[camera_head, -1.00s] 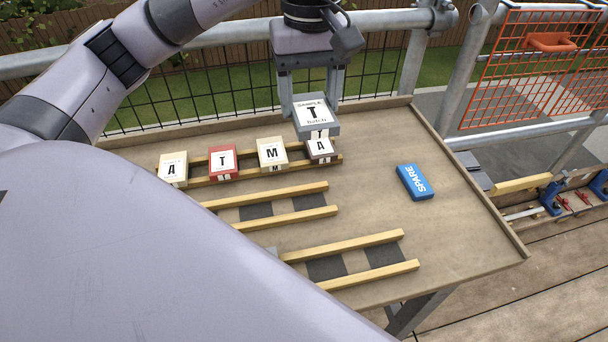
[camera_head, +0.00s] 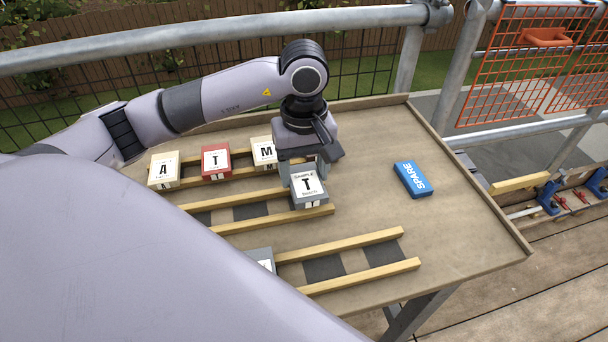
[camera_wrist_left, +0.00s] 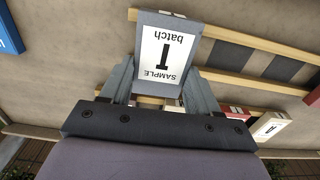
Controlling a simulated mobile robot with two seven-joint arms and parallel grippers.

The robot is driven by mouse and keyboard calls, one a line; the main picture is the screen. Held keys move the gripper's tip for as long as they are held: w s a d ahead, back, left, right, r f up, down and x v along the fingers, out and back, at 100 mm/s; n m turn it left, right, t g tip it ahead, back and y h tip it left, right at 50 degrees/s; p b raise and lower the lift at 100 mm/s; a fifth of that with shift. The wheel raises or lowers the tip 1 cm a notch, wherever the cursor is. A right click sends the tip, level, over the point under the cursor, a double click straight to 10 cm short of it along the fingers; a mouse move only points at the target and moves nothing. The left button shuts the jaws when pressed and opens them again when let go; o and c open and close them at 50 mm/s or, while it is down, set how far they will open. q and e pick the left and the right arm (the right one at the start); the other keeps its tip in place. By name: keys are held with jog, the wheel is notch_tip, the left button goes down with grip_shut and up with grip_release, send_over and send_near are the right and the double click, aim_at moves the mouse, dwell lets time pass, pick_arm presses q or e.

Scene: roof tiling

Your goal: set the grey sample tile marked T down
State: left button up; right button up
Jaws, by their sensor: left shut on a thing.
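The grey sample tile marked T (camera_head: 308,187) is held in my left gripper (camera_head: 302,172), over the right end of the middle pair of wooden rails (camera_head: 274,219). Its white label reads SAMPLE, T and batch. In the left wrist view the tile (camera_wrist_left: 168,54) sits between the two fingers (camera_wrist_left: 158,88), with a rail close behind it. I cannot tell whether the tile touches the rails. My right gripper is not in view.
Tiles A (camera_head: 164,169), T (camera_head: 216,160) and M (camera_head: 264,151) stand on the back rails. A blue SPARE block (camera_head: 413,179) lies on the right of the table. A grey tile (camera_head: 262,258) is partly hidden at the front rails (camera_head: 340,243). The right side is otherwise clear.

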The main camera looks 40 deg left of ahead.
pick_arm(q)
jog(key=shift+f, duration=0.9)
jog(key=shift+f, duration=0.1)
jog(key=shift+f+b, duration=0.4)
jog(key=shift+b, duration=0.25)
jog(key=o, duration=1.1)
jog(key=shift+r, duration=0.1)
jog(key=shift+o, duration=0.3)
